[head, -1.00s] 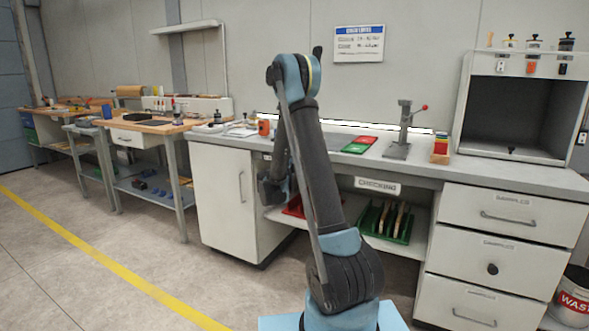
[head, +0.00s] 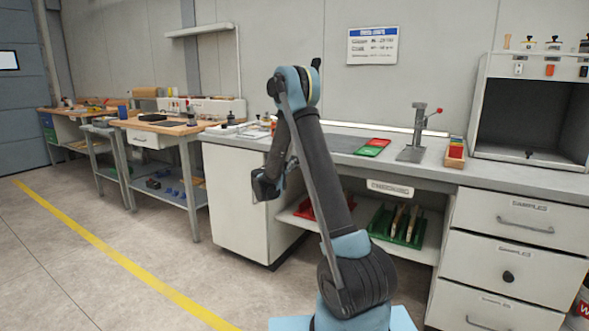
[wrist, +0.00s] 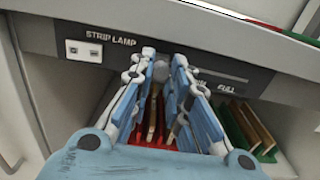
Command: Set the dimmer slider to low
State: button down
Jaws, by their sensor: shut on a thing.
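The dark strip lamp panel (wrist: 120,47) runs under the bench edge in the wrist view, with a white switch plate (wrist: 84,51) at its left. The dimmer slot (wrist: 225,75) runs to the right toward the word FULL; its left end is hidden behind my fingers. My gripper (wrist: 163,70) is closed around the grey slider knob (wrist: 162,70), left of the visible slot. The fingers cover most of the knob. In the head view my gripper (head: 266,187) is beside the white cabinet, below the bench top; the slider cannot be made out there.
The grey bench top (head: 330,142) overhangs the panel. Below it, a shelf holds a red tray (head: 305,207) and a green rack (head: 398,227). The white cabinet (head: 235,200) stands left of the opening, drawers (head: 510,265) at right. The floor at left is clear.

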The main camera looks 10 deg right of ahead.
jog(key=shift+w+a, duration=0.15)
jog(key=shift+a, duration=0.05)
jog(key=c, duration=1.5)
grip_release()
jog(key=v, duration=1.2)
jog(key=shift+f, duration=0.1)
